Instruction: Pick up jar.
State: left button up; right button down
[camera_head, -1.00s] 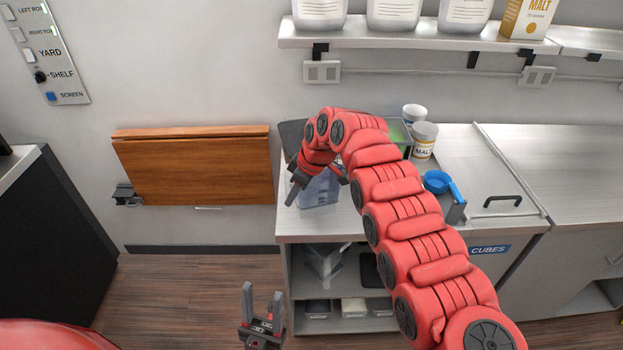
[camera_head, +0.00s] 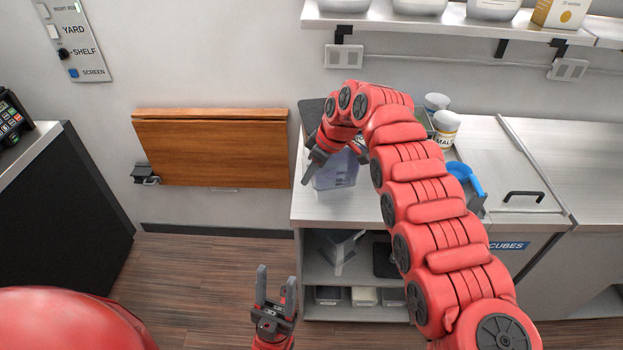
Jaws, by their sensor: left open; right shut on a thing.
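A translucent, bluish jar (camera_head: 338,174) is at the left end of the steel counter, partly hidden by my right arm. My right gripper (camera_head: 334,158) reaches down over it, with a dark finger showing on the jar's left side. It is shut on the jar. The far finger is mostly hidden, and I cannot tell whether the jar's base touches the counter. My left gripper (camera_head: 275,292) is open and empty, fingers up, over the floor in front of the counter. A white jar labelled MALT (camera_head: 446,130) stands farther back, with another white jar (camera_head: 436,102) behind it.
The steel counter (camera_head: 545,160) is clear at the right. A blue scoop (camera_head: 466,178) is beside my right arm. A wall shelf (camera_head: 430,29) with containers hangs above. Below is an open cabinet with bins (camera_head: 364,296). A folded wooden panel (camera_head: 210,150) is on the wall.

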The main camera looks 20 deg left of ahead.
notch_tip(320, 180, up, 2)
jog(key=shift+a, duration=0.15)
jog(key=s+a+r+b, duration=0.2)
jog(key=s+a+b, duration=0.2)
jog(key=s, duration=0.2)
jog(key=s+a+r+b, duration=0.3)
jog(key=s+a+b, duration=0.1)
jog(key=s, duration=0.3)
jog(key=shift+s+a+b, duration=0.15)
jog(key=shift+a+b, duration=0.15)
jog(key=shift+a, duration=0.05)
dwell(0.4)
